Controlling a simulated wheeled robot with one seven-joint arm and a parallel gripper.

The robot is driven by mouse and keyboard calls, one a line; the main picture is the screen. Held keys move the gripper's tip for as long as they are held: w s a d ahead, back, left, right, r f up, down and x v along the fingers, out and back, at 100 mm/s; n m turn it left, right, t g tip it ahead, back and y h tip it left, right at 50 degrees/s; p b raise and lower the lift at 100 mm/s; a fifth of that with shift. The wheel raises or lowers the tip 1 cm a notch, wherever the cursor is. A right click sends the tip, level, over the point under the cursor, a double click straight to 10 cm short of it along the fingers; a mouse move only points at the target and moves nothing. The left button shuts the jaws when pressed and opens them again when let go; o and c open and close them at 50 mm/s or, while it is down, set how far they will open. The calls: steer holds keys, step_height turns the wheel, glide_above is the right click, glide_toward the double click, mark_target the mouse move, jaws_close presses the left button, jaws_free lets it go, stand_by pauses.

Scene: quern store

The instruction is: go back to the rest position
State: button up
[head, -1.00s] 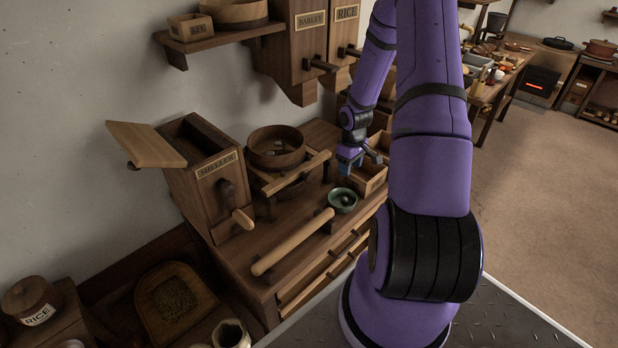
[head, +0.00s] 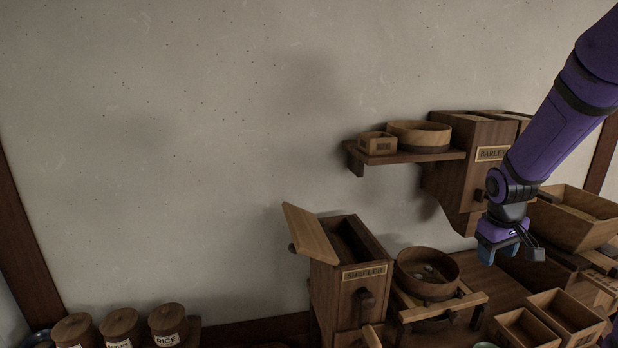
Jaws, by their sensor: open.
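My gripper (head: 512,256) is open and empty, with its fingers pointing down. It hangs above the wooden counter (head: 480,268), right of the round sieve (head: 428,274) and below the front of the barley bin (head: 491,154). My purple arm comes in from the upper right and covers part of the bins. Nothing shows between the fingers.
The sheller (head: 345,282) stands with its lid raised, left of the sieve. Open wooden boxes (head: 527,330) sit at the lower right. A shelf (head: 405,158) holds a small box and a round tub. Lidded jars (head: 120,324) stand at lower left. The wall is bare.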

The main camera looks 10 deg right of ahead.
steer(key=s+a+r+t, duration=0.2)
steer(key=s+a+r, duration=0.4)
steer(key=a+r, duration=0.2)
steer(key=s+a+r+t, duration=0.1)
steer(key=s+a+r, duration=0.5)
steer(key=a+r, duration=0.25)
steer(key=s+a+r+t+y, duration=0.1)
steer(key=s+a+r+y, duration=0.1)
steer(key=s, duration=0.6)
steer(key=shift+s+a+r+m, duration=0.15)
steer(key=shift+a+r+m, duration=0.3)
steer(key=shift+a, duration=0.6)
